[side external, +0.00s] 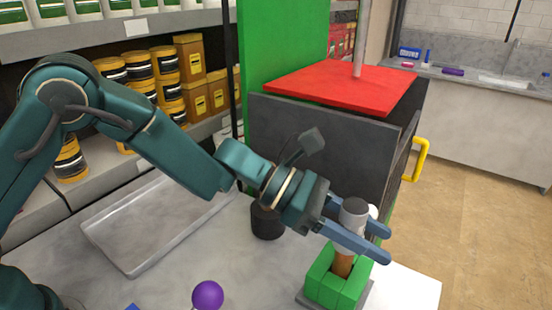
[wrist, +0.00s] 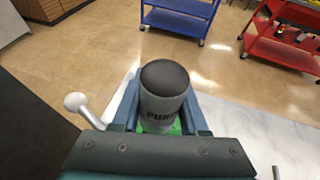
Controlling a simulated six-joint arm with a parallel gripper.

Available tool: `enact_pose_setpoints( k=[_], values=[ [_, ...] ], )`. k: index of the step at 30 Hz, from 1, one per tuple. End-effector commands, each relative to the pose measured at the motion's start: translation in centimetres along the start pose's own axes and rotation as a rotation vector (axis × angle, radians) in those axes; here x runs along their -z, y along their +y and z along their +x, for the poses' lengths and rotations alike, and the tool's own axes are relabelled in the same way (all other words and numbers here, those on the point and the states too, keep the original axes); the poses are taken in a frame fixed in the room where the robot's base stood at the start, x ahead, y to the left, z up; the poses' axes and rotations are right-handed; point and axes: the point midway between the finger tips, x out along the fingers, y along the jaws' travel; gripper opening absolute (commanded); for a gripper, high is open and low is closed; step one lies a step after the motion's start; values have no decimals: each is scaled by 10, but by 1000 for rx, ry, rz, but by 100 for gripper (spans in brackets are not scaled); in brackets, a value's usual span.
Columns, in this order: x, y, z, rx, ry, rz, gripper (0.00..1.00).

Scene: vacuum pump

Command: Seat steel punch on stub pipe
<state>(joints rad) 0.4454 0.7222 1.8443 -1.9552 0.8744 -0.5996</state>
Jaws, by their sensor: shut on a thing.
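My gripper (side external: 385,243) is shut on the steel punch (side external: 354,213), a grey upright cylinder with a dark top. In the wrist view the punch (wrist: 163,100) stands between my two blue fingers, with partly hidden lettering on its side. The stub pipe (side external: 343,264) is a short copper-brown tube standing in a green block (side external: 335,288). The punch is directly above the pipe in the side view. My fingers cover the place between them, so I cannot tell whether they touch.
A white ball knob (wrist: 76,102) is close left of my gripper in the wrist view. A grey tray (side external: 125,262), a black cup (side external: 267,222) and a purple ball (side external: 207,295) are on the bench. A dark cabinet with a red top (side external: 345,90) stands behind.

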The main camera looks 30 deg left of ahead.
Motion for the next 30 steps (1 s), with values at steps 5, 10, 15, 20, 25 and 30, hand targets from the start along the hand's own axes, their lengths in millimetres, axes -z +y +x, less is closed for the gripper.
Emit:
enact_pose_setpoints(
  k=[5,10,15,20,25,30],
  values=[
    [0,0,0,0,-2,1,0],
    [0,0,0,0,-2,1,0],
    [0,0,0,0,-2,1,0],
    [3,0,1,0,-2,1,0],
    [6,0,3,0,-3,0,0],
    [7,0,3,0,-3,1,0]
  ],
)
